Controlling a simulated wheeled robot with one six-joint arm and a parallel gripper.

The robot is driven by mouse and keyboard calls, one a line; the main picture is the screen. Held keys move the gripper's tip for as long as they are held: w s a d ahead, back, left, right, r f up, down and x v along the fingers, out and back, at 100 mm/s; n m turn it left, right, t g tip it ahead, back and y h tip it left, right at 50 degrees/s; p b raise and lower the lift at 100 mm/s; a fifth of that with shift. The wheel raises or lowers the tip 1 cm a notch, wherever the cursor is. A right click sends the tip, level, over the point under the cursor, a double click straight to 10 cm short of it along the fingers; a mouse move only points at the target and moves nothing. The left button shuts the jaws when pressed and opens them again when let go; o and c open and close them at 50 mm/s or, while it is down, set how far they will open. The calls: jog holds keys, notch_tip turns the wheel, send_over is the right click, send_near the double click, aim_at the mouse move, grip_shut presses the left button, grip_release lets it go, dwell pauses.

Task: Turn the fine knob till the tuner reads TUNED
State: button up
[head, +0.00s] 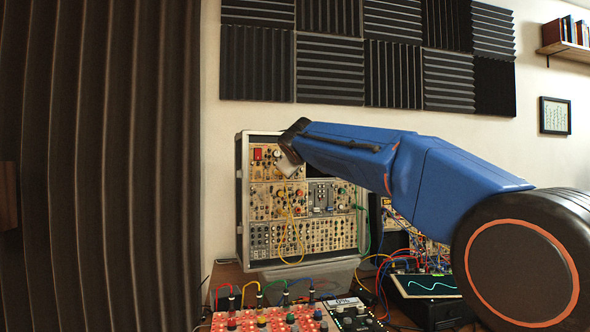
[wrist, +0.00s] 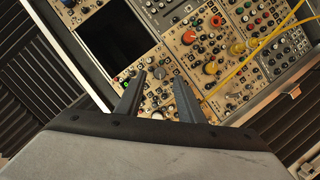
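A modular synth rack (head: 241,200) stands against the wall, its panels crowded with knobs and jacks; it fills much of the wrist view (wrist: 225,125). My gripper (wrist: 158,80) is open, its two dark fingers apart over a beige panel. A small grey knob (wrist: 159,73) shows near the gap between the fingertips; I cannot tell whether they touch the panel. No label shows which knob is the fine knob. No readable TUNED sign is in view. In the head view my arm hides the rack's upper right part.
A black rectangular area (wrist: 114,38) lies left of the fingers. Orange knobs (wrist: 210,68) and yellow cables (wrist: 262,45) are to the right. In front stand a red-lit panel (head: 270,322), a small white display (head: 344,302) and a screen with a wavy trace (head: 428,285).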

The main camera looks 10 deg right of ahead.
jog(key=v, duration=1.5)
jog(key=shift+s, duration=0.1)
